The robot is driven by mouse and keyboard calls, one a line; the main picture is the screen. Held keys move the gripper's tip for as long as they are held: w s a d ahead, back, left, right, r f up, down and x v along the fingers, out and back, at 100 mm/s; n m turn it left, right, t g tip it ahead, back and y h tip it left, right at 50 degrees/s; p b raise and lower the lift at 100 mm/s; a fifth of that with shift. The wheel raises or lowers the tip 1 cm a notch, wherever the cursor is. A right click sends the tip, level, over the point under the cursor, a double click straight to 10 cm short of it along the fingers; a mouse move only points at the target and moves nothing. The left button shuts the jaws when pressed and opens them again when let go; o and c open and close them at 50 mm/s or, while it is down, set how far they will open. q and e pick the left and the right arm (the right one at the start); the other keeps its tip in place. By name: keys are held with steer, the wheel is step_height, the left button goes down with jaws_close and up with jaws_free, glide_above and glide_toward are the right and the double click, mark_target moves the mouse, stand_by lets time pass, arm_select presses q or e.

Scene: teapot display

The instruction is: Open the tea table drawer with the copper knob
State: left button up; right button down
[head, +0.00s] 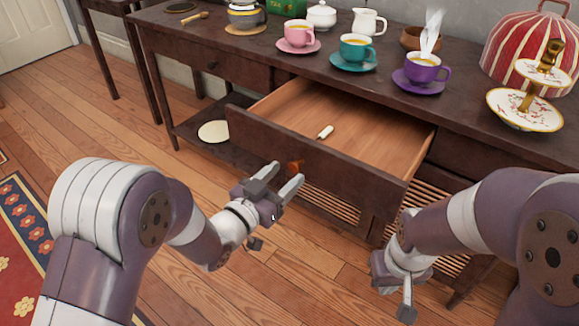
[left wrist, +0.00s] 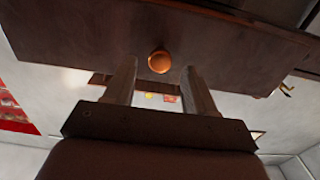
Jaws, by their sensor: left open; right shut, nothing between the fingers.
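The dark wooden tea table (head: 170,27) has its middle drawer (head: 335,172) pulled well out. A small white cylindrical item (head: 325,132) lies inside the drawer. The copper knob (head: 295,166) is on the drawer front and also shows in the left wrist view (left wrist: 160,62). My left gripper (head: 285,183) is open in front of the drawer, its two fingers on either side of the knob's position and apart from it. In the left wrist view the knob appears just beyond the fingertips. My right gripper (head: 406,312) is shut and empty, low at the right.
On the table stand a pink cup (head: 299,34), a teal cup (head: 354,48), a purple cup (head: 425,66), a white pitcher (head: 369,22) and a tiered stand (head: 525,108). Another drawer with a dark knob (head: 211,65) is closed at the left. A pale round item (head: 214,131) lies on the lower shelf.

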arm_select(q)
steer(key=p+v, duration=0.2)
steer(key=v, duration=0.7)
steer(key=shift+s+a, duration=0.2)
steer(key=shift+s, duration=0.15)
